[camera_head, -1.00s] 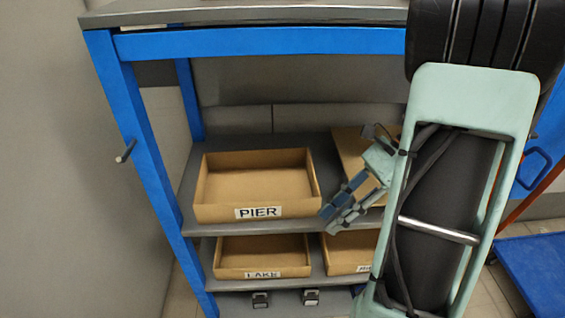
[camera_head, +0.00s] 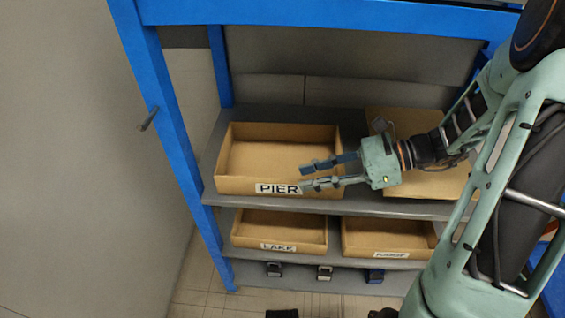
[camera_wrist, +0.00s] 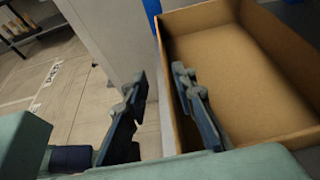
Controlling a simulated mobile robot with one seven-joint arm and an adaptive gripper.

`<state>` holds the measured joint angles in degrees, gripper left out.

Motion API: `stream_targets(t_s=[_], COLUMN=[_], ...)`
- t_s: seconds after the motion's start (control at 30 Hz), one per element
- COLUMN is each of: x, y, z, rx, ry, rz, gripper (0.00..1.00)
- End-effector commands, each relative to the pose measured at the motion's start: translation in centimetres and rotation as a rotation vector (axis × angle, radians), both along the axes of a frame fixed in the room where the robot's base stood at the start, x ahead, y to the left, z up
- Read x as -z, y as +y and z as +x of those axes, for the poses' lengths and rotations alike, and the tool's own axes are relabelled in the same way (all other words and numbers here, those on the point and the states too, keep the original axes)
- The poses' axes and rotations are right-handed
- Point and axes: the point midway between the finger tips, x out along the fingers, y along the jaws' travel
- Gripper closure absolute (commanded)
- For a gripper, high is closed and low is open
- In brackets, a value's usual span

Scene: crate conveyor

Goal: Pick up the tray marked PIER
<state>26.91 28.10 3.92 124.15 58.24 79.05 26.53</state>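The PIER tray (camera_head: 228,184) is an open, empty cardboard-brown tray with a white label on its front wall, sitting level on the upper grey shelf at the left. My gripper (camera_head: 304,177) is open and empty at the tray's front right part, with its fingers pointing left. In the head view the upper finger overlaps the tray's inside and the lower finger overlaps the front wall. In the wrist view my gripper (camera_wrist: 158,84) has one finger on each side of the tray's near wall (camera_wrist: 168,95) in the picture. I cannot tell if they touch it.
Another brown tray (camera_head: 440,185) stands to the right on the same shelf, partly hidden by my arm. The LAKE tray (camera_head: 247,247) and another labelled tray (camera_head: 365,253) stand on the shelf below. A blue rack post (camera_head: 165,130) rises at the left.

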Motion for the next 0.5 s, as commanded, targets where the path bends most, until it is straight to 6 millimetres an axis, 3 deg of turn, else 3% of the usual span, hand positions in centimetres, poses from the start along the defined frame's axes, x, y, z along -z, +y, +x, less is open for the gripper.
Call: stream_targets(t_s=[0.5], x=[1.6], y=[5.2], z=[0.6], rx=[0.000], ry=[0.000], rz=[0.000], gripper=[0.75])
